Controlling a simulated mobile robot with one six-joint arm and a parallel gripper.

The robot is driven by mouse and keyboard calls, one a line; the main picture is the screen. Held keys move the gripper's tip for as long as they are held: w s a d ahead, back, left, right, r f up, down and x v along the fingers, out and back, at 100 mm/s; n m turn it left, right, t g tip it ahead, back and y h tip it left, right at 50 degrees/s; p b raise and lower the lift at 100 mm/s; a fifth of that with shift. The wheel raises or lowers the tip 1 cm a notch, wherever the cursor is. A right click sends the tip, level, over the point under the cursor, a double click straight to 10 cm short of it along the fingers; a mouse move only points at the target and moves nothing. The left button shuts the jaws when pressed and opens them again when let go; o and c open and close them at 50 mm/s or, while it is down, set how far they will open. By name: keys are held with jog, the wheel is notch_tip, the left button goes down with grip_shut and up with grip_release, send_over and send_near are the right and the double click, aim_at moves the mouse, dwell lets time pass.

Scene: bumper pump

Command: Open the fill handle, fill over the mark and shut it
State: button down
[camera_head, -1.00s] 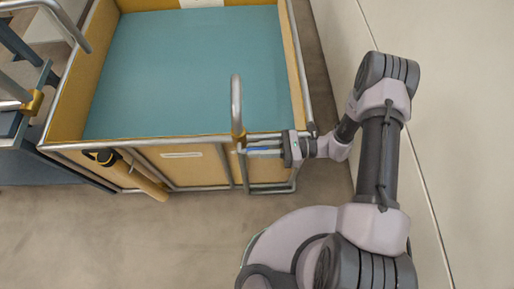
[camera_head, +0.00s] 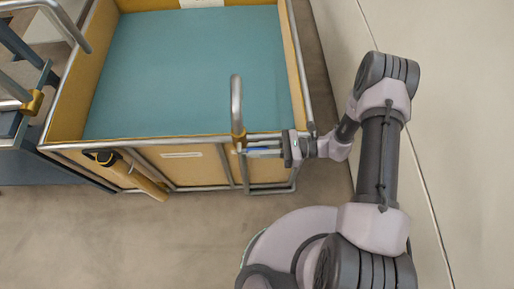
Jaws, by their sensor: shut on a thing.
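A large yellow-walled tank (camera_head: 180,136) with a metal frame holds a flat teal surface (camera_head: 190,75), which looks like water. A curved silver pipe (camera_head: 236,100) with a brass-coloured lower part rises at its front right corner. My gripper (camera_head: 250,150) reaches in from the right, level with the front rim, and is shut at the foot of this pipe. What it grips appears to be the fill handle, mostly hidden between the fingers. A small blue part shows there. I cannot clearly make out the mark; a pale strip (camera_head: 182,154) is on the front panel.
A yellow cylinder with a black end (camera_head: 146,183) leans on the tank's front. A dark blue structure with metal rails (camera_head: 22,130) stands at the left. A pale wall (camera_head: 460,130) runs close along my arm's right side. The floor (camera_head: 140,240) in front is clear.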

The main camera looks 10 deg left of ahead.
aim_at(240, 150)
notch_tip(240, 150, up, 2)
jog(key=h+p, duration=0.2)
jog(key=p, duration=0.3)
jog(key=shift+a+t+h+p, duration=0.1)
jog(key=shift+t+h+p, duration=0.2)
jog(key=shift+t+p, duration=0.1)
jog(key=h+p, duration=0.1)
jog(key=r+h+p, duration=0.1)
jog(key=p, duration=0.1)
jog(key=h+p, duration=0.1)
jog(key=shift+s+a+r+t+h+p, duration=0.1)
jog(key=shift+a+r+t+h+p, duration=0.2)
jog(key=shift+t+p, duration=0.1)
jog(key=h+p, duration=0.1)
jog(key=a+h+p, duration=0.1)
jog(key=h, duration=0.1)
jog(key=shift+s+r+t, duration=0.1)
jog(key=shift+r+t, duration=0.25)
jog(key=shift+t, duration=0.05)
jog(key=shift+s+a+r+t+h+p, duration=0.15)
jog(key=shift+a+t+h+p, duration=0.15)
jog(key=shift+h, duration=0.7)
jog(key=shift+s+a+r+t+h+p, duration=0.15)
jog(key=shift+a+h+p, duration=0.25)
jog(key=shift+h, duration=0.6)
jog(key=shift+w, duration=0.1)
jog(key=c, duration=1.4)
grip_release()
jog(key=shift+f, duration=0.1)
